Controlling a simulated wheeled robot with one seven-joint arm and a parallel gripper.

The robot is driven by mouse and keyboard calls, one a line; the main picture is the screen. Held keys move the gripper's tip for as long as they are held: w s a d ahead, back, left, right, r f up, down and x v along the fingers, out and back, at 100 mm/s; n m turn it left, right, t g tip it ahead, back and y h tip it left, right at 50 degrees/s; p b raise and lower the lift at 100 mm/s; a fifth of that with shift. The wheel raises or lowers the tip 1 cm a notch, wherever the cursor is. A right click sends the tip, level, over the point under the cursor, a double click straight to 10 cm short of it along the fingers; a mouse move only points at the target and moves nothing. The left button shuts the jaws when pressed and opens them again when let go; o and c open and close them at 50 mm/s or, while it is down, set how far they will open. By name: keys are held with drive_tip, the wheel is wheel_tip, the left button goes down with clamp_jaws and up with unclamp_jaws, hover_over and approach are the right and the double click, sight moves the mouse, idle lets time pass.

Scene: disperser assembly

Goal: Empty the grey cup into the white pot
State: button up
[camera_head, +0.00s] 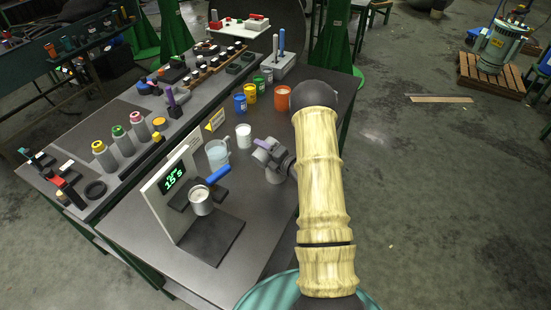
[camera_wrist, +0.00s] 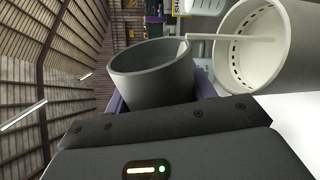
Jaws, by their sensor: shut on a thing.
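My gripper (camera_wrist: 160,92) is shut on the grey cup (camera_wrist: 148,75), which sits between its purple fingers in the wrist view. The cup is strongly tilted. Its inside looks plain grey and I see no contents there. A thin pale stream (camera_wrist: 225,38) runs from the cup's lip into the mouth of the white pot (camera_wrist: 295,45). The pot's inner wall shows a ring of dark marks. In the head view the white pot (camera_head: 243,136) appears to stand upright on the table, left of my gripper (camera_head: 268,148). The cup is hard to make out there.
A clear beaker (camera_head: 217,155) is close to the white pot. Blue, yellow, green and orange cups (camera_head: 282,98) stand behind. The table's right edge is under my arm.

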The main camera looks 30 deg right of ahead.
drive_tip(key=shift+s+d, duration=0.1)
drive_tip(key=shift+d, duration=0.05)
drive_tip(key=shift+s, duration=0.1)
drive_tip(key=shift+a, duration=0.3)
drive_tip(key=shift+w+d+p, duration=0.1)
drive_tip(key=shift+w+p, duration=0.1)
drive_tip(key=shift+p, duration=0.1)
drive_tip(key=shift+s, duration=0.15)
drive_tip(key=shift+f+m, duration=0.1)
drive_tip(key=shift+m, duration=0.2)
drive_tip(key=shift+d, duration=0.15)
drive_tip(key=shift+w+p, duration=0.2)
drive_tip(key=shift+p, duration=0.2)
